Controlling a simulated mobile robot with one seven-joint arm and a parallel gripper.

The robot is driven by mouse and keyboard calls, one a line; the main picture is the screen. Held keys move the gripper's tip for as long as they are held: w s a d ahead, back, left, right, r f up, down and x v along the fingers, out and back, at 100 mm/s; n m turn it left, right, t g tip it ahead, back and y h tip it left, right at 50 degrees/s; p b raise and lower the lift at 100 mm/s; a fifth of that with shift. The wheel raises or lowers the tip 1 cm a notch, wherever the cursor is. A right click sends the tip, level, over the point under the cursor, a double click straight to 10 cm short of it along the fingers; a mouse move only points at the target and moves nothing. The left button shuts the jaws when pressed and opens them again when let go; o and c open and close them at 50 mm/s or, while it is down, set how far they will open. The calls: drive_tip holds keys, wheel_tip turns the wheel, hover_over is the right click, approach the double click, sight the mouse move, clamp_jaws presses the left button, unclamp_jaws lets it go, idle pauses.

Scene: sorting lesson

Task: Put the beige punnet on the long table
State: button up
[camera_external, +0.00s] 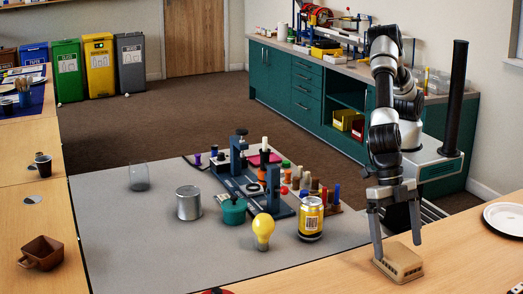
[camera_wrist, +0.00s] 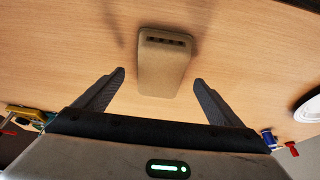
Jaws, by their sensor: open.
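The beige punnet (camera_external: 401,262) rests on the wooden long table (camera_external: 463,262) at the lower right of the outside view. It is a small beige box with a row of dark slots along one side, and it also shows in the wrist view (camera_wrist: 163,67). My gripper (camera_external: 398,250) is just above it and points down. In the wrist view my gripper (camera_wrist: 160,80) is open, with one finger on each side of the punnet's near end. Clear gaps show between the fingers and the punnet there.
A grey mat (camera_external: 150,235) holds a yellow can (camera_external: 310,219), a yellow bulb (camera_external: 263,230), a metal tin (camera_external: 188,203) and a glass (camera_external: 139,177). A white plate (camera_external: 507,217) lies right of my gripper. Bare wood surrounds the punnet.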

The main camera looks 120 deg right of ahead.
drive_tip(key=p+v, duration=0.1)
drive_tip(key=v, duration=0.7)
drive_tip(key=shift+d, duration=0.1)
drive_tip(key=s+d+r+m+t+h, duration=0.15)
drive_tip(key=d+r+m, duration=0.4)
drive_tip(key=d, duration=0.85)
drive_tip(key=d+r+m+t+h, duration=0.1)
drive_tip(key=d+r+m+t, duration=0.15)
drive_tip(key=d+r, duration=0.85)
drive_tip(key=s+d+m+h, duration=0.1)
drive_tip(key=s+d+m, duration=0.4)
drive_tip(key=d, duration=0.4)
drive_tip(key=s+d+m+t+h, duration=0.1)
drive_tip(key=s+d+m, duration=0.4)
drive_tip(key=s+d, duration=0.3)
drive_tip(key=shift+s+d+f+t, duration=0.3)
drive_tip(key=shift+d+f, duration=0.1)
drive_tip(key=shift+d, duration=0.5)
